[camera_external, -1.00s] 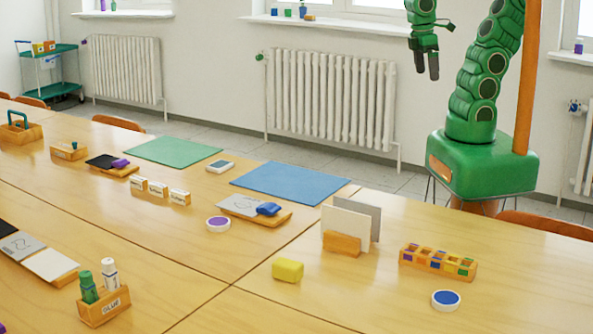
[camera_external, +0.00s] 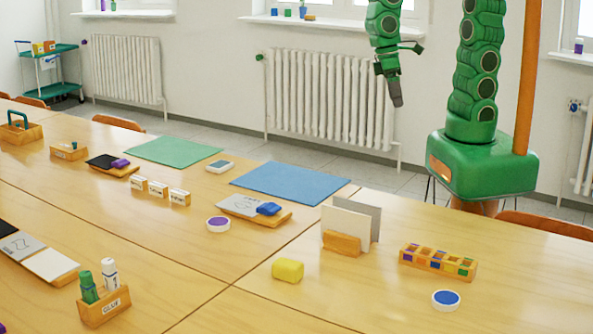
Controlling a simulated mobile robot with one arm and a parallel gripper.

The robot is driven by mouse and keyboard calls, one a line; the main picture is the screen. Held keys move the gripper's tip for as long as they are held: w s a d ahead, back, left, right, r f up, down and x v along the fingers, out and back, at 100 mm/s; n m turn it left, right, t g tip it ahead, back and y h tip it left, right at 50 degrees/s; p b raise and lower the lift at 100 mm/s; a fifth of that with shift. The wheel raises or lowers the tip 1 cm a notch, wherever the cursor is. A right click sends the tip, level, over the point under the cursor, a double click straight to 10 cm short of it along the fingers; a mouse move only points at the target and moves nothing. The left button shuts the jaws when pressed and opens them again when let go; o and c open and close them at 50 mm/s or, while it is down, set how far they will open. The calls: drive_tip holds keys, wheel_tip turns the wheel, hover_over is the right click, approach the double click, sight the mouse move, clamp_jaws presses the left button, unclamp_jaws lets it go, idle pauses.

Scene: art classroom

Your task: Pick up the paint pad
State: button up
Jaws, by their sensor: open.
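Two round, white-rimmed pads that look like paint pads lie on the wooden tables. One has a blue top (camera_external: 446,299) and lies at the front right. The other has a purple top (camera_external: 218,223) and lies left of the middle. I cannot tell which one the task means. My gripper (camera_external: 397,98) hangs high in front of the radiator, pointing down, well apart from both pads. It is open and empty; its fingers overlap from this side.
A card holder (camera_external: 342,243) with upright cards, a compartment box (camera_external: 437,263) and a yellow block (camera_external: 288,270) stand near the blue pad. A blue mat (camera_external: 290,183) and a green mat (camera_external: 173,151) lie further back. A glue rack (camera_external: 104,307) stands front left.

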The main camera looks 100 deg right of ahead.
drive_tip(key=w+a+f+m+y, duration=0.1)
drive_tip(key=w+a+f+m, duration=0.35)
drive_tip(key=w+f, duration=0.4)
drive_tip(key=w+a+f+m+y, duration=0.1)
drive_tip(key=w+a+f+m, duration=0.4)
drive_tip(key=f, duration=0.6)
drive_tip(key=shift+n, duration=0.75)
drive_tip(key=shift+a+r+x, duration=0.1)
drive_tip(key=shift+a+x, duration=0.2)
drive_tip(key=shift+x, duration=1)
drive_tip(key=shift+a+r+x, duration=0.1)
drive_tip(key=shift+a+x, duration=0.15)
drive_tip(key=shift+x, duration=1.1)
drive_tip(key=shift+a+r+x, duration=0.1)
drive_tip(key=shift+a+x, duration=0.2)
drive_tip(key=shift+x, duration=1)
drive_tip(key=shift+s+g, duration=0.2)
drive_tip(key=shift+g, duration=0.1)
drive_tip(key=c, duration=1.2)
drive_tip(key=shift+r, duration=0.15)
